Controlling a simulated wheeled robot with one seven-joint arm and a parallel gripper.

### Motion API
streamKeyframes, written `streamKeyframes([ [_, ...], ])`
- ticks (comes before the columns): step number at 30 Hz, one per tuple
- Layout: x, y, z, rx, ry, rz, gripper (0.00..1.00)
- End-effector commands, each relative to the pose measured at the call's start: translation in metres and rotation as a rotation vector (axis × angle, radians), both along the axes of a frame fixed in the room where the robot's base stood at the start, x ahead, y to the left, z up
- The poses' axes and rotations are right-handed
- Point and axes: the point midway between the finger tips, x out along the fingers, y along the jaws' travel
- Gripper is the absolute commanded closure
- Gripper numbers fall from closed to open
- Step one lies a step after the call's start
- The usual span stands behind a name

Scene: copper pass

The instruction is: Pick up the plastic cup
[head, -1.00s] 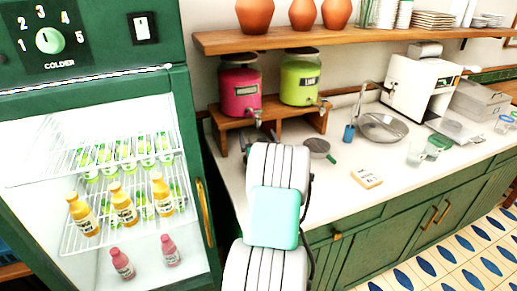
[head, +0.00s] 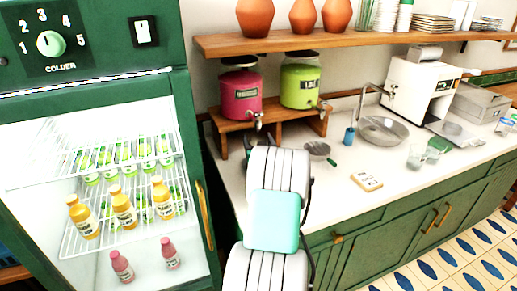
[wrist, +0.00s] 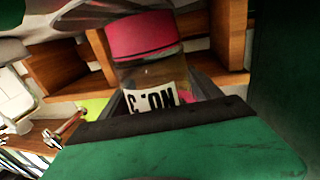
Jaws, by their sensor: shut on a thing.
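In the wrist view a clear-walled container (wrist: 140,73) with a pink upper end and a white label, its lettering upside down, sits between the dark fingers of my gripper (wrist: 165,90). I cannot tell for sure that it is the plastic cup. My gripper is shut on it; the fingers show only in part. A clear cup (head: 416,157) stands on the counter at the right, beside a green item (head: 436,148).
Pink (head: 240,92) and lime (head: 299,85) dispensers stand on a wooden riser (head: 313,122). The open-shelved fridge (head: 196,150) with bottles is at left.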

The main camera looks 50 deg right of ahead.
Motion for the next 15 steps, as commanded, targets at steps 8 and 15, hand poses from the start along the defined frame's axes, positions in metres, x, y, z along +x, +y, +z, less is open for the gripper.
streamKeyframes([
  [8,0.000,0.000,0.006,-0.001,0.000,0.001,0.76],
  [15,0.000,0.000,0.024,-0.003,0.000,0.000,0.76],
])
